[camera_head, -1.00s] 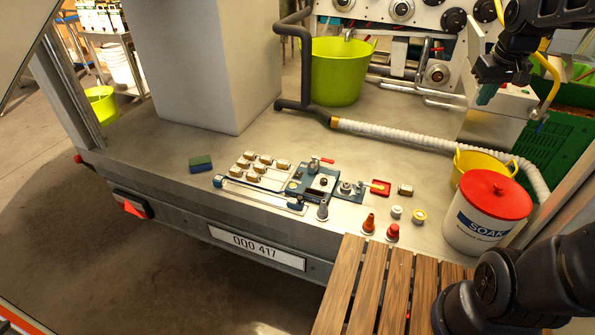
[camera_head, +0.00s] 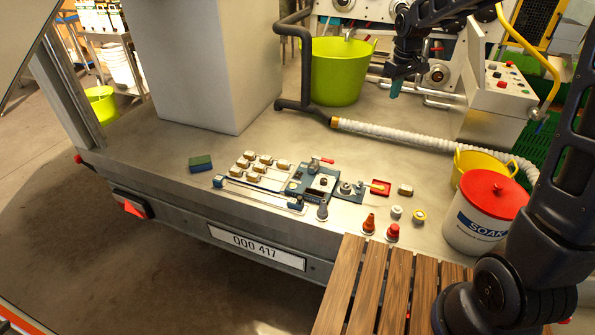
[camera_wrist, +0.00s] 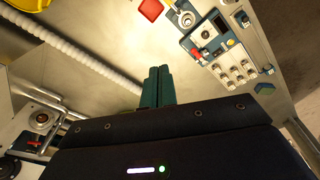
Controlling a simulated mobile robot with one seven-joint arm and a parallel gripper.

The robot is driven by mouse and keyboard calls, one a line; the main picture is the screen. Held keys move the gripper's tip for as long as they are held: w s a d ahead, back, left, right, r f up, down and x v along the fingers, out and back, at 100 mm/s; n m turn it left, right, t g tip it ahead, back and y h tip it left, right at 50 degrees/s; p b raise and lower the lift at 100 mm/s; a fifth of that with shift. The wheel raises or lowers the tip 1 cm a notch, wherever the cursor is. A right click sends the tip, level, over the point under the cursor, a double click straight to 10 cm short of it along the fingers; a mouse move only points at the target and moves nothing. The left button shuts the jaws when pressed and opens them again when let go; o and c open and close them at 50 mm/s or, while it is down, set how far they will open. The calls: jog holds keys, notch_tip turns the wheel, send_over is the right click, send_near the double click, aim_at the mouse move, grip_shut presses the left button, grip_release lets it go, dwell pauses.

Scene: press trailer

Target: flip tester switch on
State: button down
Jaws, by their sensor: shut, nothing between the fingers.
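My gripper (camera_head: 394,88) hangs above the trailer bed, well behind and above the small work set. Its teal fingers (camera_wrist: 157,85) are shut and empty in the wrist view. A blue fixture (camera_head: 311,186) with a red-handled lever (camera_head: 327,160) sits in the middle of the bed. The fixture also shows at the top right of the wrist view (camera_wrist: 190,42). A grey control box (camera_head: 497,88) with several small coloured buttons stands at the back right. I cannot tell which part is the tester switch; small details are too fine to read.
Several small blocks (camera_head: 262,161) lie left of the fixture, with a green-blue sponge (camera_head: 201,163) farther left. Small cones and caps stand in front right.

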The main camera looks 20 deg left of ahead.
jog(key=w+a+f+n+g, duration=0.1)
jog(key=a+f+n, duration=0.1)
jog(key=a+f, duration=0.45)
jog(key=a+f+n, duration=0.2)
jog(key=a+f, duration=0.2)
jog(key=a, duration=0.5)
jog(key=n+g, duration=0.1)
jog(key=n, duration=0.2)
send_over(297, 176)
jog(key=w, duration=0.2)
notch_tip(297, 176, down, 15)
jog(key=shift+r+h, duration=0.2)
jog(key=shift+h, duration=0.1)
jog(key=shift+w+f, duration=0.1)
jog(key=f, duration=0.4)
jog(key=s+f, duration=0.1)
jog(key=f, duration=0.8)
jog(key=shift+s+f, duration=0.3)
jog(key=shift+f, duration=0.05)
jog(key=shift+s+f, duration=0.15)
jog(key=shift+f, duration=0.1)
jog(key=shift+w, duration=0.2)
